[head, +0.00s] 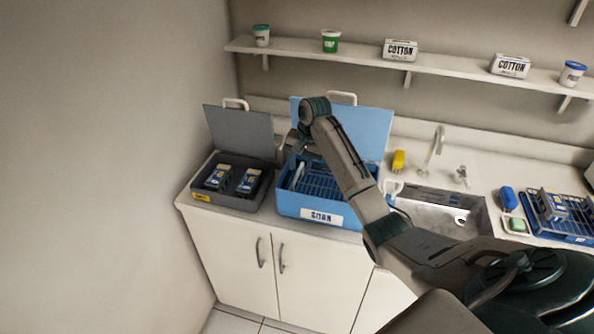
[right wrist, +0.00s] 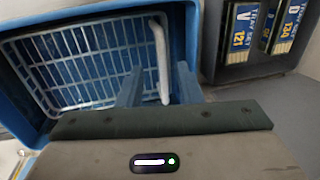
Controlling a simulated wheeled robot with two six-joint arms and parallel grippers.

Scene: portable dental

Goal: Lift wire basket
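The blue wire basket (head: 322,184) sits inside an open blue box (head: 289,203) on the counter. In the right wrist view its white grid (right wrist: 85,62) and a pale bar-like handle (right wrist: 160,55) along one side show clearly. My right gripper (head: 296,152) is over the left part of the blue box. In the right wrist view its two fingers (right wrist: 158,84) are spread on either side of the handle, with gaps visible; whether they are level with it is unclear. My right forearm hides part of the box and lid. My left gripper is out of view.
A grey open box (head: 232,198) with labelled packs stands left of the blue box, close to the wall. The blue lid (head: 372,130) stands up behind. A sink (head: 440,210), yellow item (head: 398,160) and blue rack (head: 575,238) are to the right. A shelf (head: 370,59) runs above.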

